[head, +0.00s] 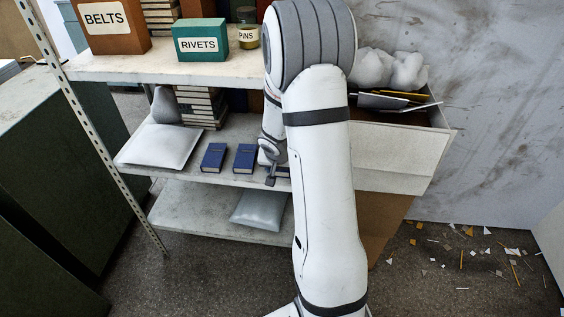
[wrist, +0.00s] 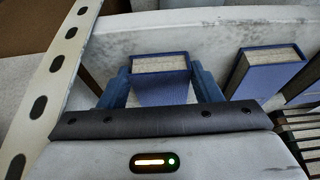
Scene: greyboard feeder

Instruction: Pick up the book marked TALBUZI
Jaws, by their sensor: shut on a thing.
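My gripper (wrist: 160,72) is shut on a blue book (wrist: 160,90), with one finger on each side of it in the wrist view. Its pale page block faces the far side. No lettering on it can be read, so I cannot tell whether it says TALBUZI. In the head view my gripper (head: 273,174) is at the front of the middle shelf, right of two blue books (head: 214,157) (head: 245,157). My arm hides most of the held book there. I cannot tell whether it rests on the shelf or is raised.
Another blue book (wrist: 266,70) stands apart to the right in the wrist view. A perforated post (wrist: 60,75) is at left. The middle shelf (head: 225,178) also bears a grey pouch (head: 160,146) and a book stack (head: 200,107). A white box (head: 400,150) stands right of my arm.

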